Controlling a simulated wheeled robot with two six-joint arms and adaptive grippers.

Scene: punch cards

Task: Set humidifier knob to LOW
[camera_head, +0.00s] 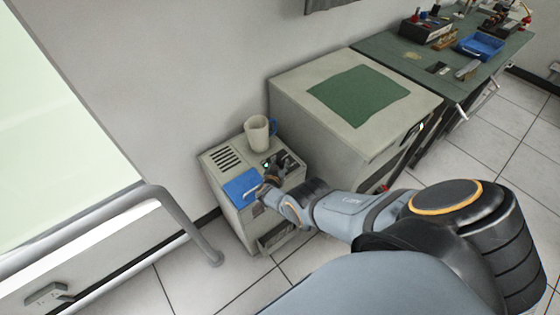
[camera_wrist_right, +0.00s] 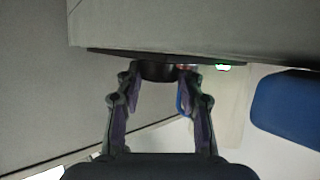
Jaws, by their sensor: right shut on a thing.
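The humidifier (camera_head: 232,213) is a small pale box with a vent grille and a dark control panel on top. Its round black knob (camera_wrist_right: 158,70) shows in the right wrist view, on the dark panel strip. My right gripper (camera_wrist_right: 160,76) has one finger on each side of the knob and is shut on it. In the head view the right gripper (camera_head: 272,172) is over the control panel and hides the knob. A small green display (camera_wrist_right: 222,68) is lit beside the knob. The knob's setting marks cannot be read. My left gripper is not in view.
A white mug (camera_head: 257,131) with a blue handle stands at the back of the humidifier top. A blue lid (camera_head: 241,186) is at its front left. A larger pale cabinet (camera_head: 290,90) with a green mat stands close on the right. A green workbench (camera_head: 390,55) lies beyond.

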